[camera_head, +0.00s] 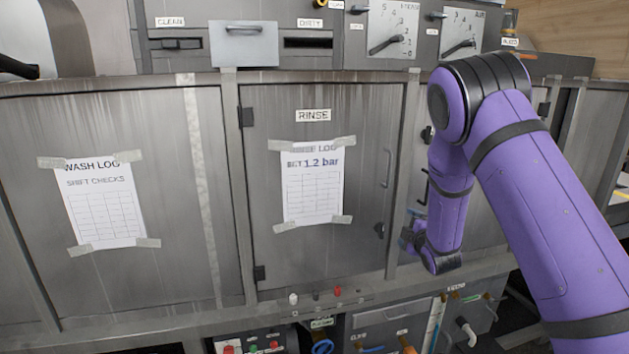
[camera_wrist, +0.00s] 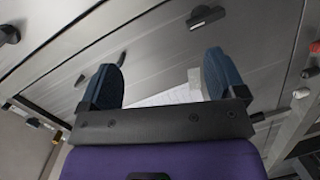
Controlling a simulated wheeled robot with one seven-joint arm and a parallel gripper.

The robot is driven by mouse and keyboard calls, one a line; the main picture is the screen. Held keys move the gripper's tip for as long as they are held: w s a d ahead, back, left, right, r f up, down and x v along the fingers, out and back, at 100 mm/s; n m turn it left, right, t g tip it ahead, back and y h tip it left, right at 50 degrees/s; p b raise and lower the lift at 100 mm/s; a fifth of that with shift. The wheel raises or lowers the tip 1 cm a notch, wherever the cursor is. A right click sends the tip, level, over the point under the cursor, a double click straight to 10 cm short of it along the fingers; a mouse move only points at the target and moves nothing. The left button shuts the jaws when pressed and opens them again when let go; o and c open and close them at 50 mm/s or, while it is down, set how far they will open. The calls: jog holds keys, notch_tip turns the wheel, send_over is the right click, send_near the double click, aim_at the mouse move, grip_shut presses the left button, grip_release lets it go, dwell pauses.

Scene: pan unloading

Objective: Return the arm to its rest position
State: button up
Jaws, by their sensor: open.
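My gripper (camera_wrist: 160,80) shows in the wrist view with its two dark blue fingers spread wide apart. Nothing is between the fingers. In the head view my purple arm comes in from the right and bends down, with the gripper (camera_head: 408,238) at its lower end, in front of the steel cabinet beside the rinse door (camera_head: 262,200). The gripper is partly hidden there by my wrist. In the wrist view a white paper sheet (camera_wrist: 165,96) lies beyond the fingers on the steel panel. I cannot tell the exact gap to the panel.
A wash log sheet (camera_head: 104,205) is taped on the left panel, a rinse log sheet (camera_head: 312,185) on the rinse door. Knobs, pipes and a ledge (camera_head: 200,330) run below. A door handle (camera_head: 387,168) projects near my arm.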

jog(key=s+d+r+m+g+h, duration=0.25)
jog(key=s+r+m+g, duration=0.55)
jog(key=s+r, duration=1.1)
jog(key=s+r+m+g, duration=0.1)
jog(key=s+r+m, duration=0.2)
jog(key=s, duration=1.1)
jog(key=s+r+m+g+y, duration=0.1)
jog(key=s+m, duration=0.4)
jog(key=s, duration=1)
notch_tip(320, 180, up, 2)
jog(key=shift+a+r+g, duration=0.2)
jog(key=shift+a+g, duration=0.25)
jog(key=shift+g, duration=0.15)
